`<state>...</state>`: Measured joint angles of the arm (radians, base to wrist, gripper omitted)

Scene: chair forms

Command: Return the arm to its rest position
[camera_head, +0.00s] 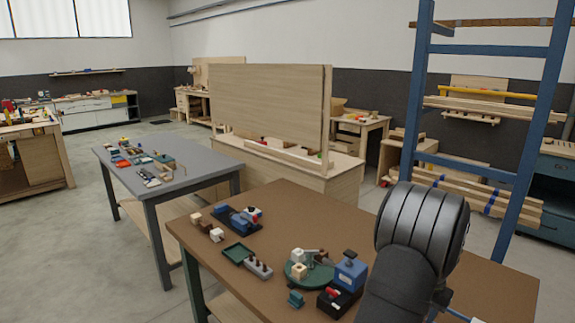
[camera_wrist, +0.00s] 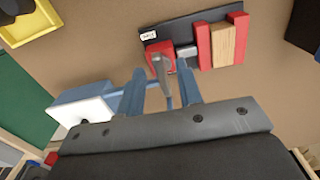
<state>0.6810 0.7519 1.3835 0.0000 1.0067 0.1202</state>
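My arm (camera_head: 420,230) rises at the right of the head view, over the brown table (camera_head: 310,215). Its gripper cannot be made out there. In the wrist view my gripper (camera_wrist: 162,82) shows two blue fingers with a gap between them. A grey pointed piece and a thin rod show in that gap. I cannot tell whether they touch the fingers, but nothing appears clamped. Beyond the fingertips is a dark plate (camera_wrist: 197,22) with red blocks (camera_wrist: 160,58) and a wooden block (camera_wrist: 222,45).
A blue block with a white face (camera_wrist: 85,108) is left of the fingers. A yellow tray (camera_wrist: 28,22) lies at the upper left. A green round fixture (camera_head: 308,277) and a blue block (camera_head: 350,270) stand near my arm. A blue ladder-like frame (camera_head: 410,105) rises behind it.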

